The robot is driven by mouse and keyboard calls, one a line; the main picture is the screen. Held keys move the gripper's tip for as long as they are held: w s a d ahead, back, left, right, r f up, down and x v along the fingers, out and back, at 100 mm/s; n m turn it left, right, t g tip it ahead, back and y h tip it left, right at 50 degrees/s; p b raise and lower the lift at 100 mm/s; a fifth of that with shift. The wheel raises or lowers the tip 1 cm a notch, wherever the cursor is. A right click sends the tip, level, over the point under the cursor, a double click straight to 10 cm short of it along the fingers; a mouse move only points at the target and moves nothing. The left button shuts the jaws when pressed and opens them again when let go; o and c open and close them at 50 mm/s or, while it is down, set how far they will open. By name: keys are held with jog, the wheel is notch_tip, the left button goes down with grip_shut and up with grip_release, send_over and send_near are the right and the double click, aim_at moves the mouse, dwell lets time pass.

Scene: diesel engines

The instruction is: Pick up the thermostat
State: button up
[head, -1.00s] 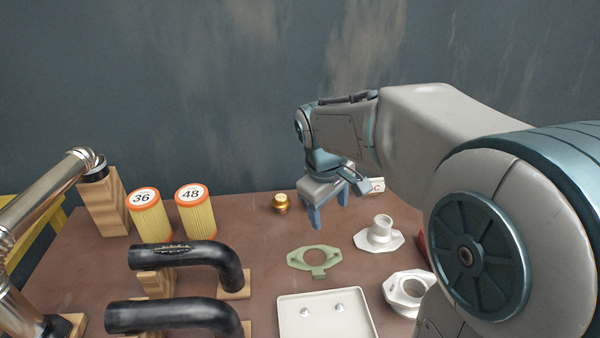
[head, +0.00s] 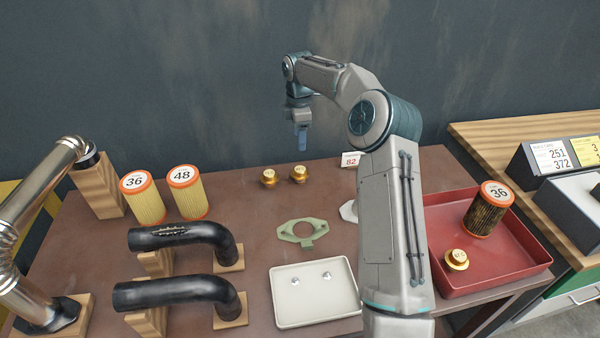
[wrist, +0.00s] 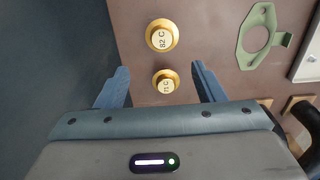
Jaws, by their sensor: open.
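Two gold thermostats stand near the table's back edge: the left one (head: 268,177) and the right one (head: 299,174). In the wrist view their tops read 71 C (wrist: 165,80) and 82 C (wrist: 162,38). A third gold cap-like thermostat (head: 457,259) lies in the red tray. My gripper (head: 301,150) points down, above and behind the right one in the head view. It is open and empty. In the wrist view the 71 C thermostat appears between its fingers (wrist: 158,74), with the 82 C one just beyond the tips.
A card reading 82 (head: 351,160) stands at the back edge. A green gasket (head: 302,232) and a pale tray (head: 285,311) lie in front. Yellow filters (head: 188,197) and black hoses (head: 180,236) are left. The red tray (head: 520,272) holds a dark filter (head: 488,210).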

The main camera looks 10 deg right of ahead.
aim_at(300, 169)
notch_tip(300, 169, down, 8)
jog(key=shift+f+p, duration=0.25)
jog(key=shift+p, duration=0.3)
jog(key=shift+s+d+f+p, duration=0.15)
jog(key=shift+f+p, duration=0.85)
jog(key=shift+f, duration=1.7)
jog(key=c, duration=0.7)
